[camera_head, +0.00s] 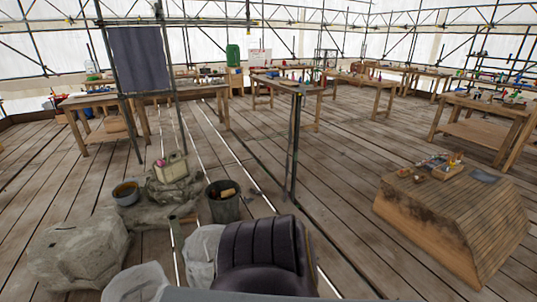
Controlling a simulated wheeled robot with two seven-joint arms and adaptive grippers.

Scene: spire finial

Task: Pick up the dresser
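I cannot make out for certain which object is the dresser. Small tools and a shallow wooden tray (440,166) lie on the top of a slatted wooden block (452,215) on the right; they are too small to tell apart. A short pale wooden piece (228,192) shows at the mouth of a dark bucket (224,208) near the middle. Neither of my grippers is in view.
A dark padded seat (262,255) stands close in front. A grey stone block (78,252) and a pan (126,192) are at left. Workbenches (475,108) and scaffold poles stand farther back. Plank floor (340,185) is clear between the poles and the wooden block.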

